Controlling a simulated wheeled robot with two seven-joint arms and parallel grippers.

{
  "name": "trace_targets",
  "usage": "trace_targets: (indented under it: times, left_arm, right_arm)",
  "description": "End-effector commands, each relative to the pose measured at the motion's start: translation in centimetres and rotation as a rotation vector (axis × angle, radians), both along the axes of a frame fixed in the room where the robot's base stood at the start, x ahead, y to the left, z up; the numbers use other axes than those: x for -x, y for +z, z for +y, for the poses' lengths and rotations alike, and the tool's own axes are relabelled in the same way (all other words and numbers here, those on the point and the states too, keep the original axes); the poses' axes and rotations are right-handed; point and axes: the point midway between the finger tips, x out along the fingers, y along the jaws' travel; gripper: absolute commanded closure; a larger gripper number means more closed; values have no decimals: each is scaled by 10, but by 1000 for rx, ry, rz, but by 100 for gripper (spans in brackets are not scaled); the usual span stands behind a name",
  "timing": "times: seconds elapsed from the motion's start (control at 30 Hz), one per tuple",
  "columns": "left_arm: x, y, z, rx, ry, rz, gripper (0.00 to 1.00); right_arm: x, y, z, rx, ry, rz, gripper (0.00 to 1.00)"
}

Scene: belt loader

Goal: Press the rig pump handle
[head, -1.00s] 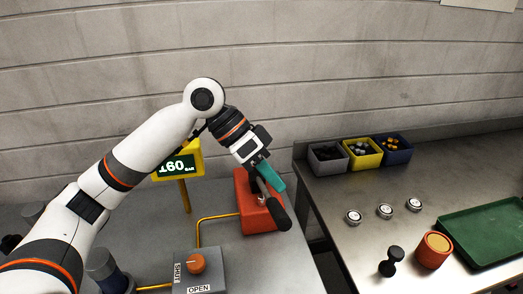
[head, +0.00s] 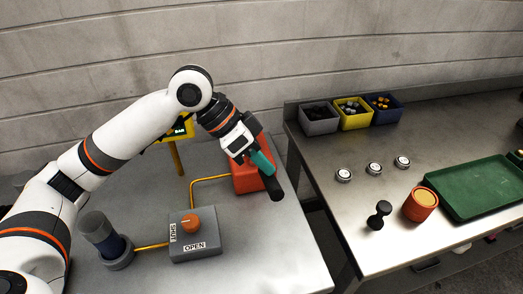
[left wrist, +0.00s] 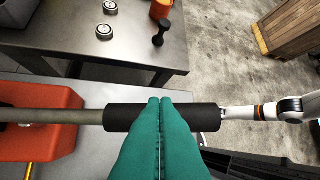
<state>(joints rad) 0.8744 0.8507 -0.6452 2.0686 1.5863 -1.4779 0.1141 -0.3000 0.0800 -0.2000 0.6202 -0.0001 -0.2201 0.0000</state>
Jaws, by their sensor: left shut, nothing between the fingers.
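The rig pump is a red block (head: 244,178) on the left table, partly hidden behind my left gripper. Its handle is a lever with a black grip (head: 276,190) that points toward the front right. In the left wrist view the grip (left wrist: 205,117) lies across the picture, with a grey rod running to the red block (left wrist: 62,128). My left gripper (head: 267,171) has teal fingers, shut together and empty. The fingertips (left wrist: 161,101) overlap the black grip in the left wrist view; I cannot tell whether they touch it.
A grey valve box (head: 196,238) with an orange knob (head: 191,221) stands front left of the pump. A yellow gauge post (head: 175,158) is behind. The right table holds bins, round discs, a black knob piece (head: 379,215), an orange cup (head: 420,204) and a green tray (head: 490,190).

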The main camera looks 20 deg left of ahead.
Motion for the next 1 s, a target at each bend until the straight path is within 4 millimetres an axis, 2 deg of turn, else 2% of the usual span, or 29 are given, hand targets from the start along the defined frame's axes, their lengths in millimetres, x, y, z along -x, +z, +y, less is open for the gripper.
trace_targets:
  times: [0.03,0.2,0.5,0.7,1.0]
  left_arm:
    - [4,-11,-2,-20,-4,-22,100]
    - [11,-37,-7,-87,-4,-123,100]
    - [18,-79,-12,-85,-1,-117,100]
    - [20,-94,-13,-84,-2,-118,100]
    - [22,-103,-13,-88,-2,-108,100]
  right_arm:
    - [0,-3,0,0,0,0,29]
    - [0,-7,0,0,0,0,29]
    - [0,-9,0,0,0,0,29]
    - [0,-10,0,0,0,0,29]
    - [0,-11,0,0,0,0,29]
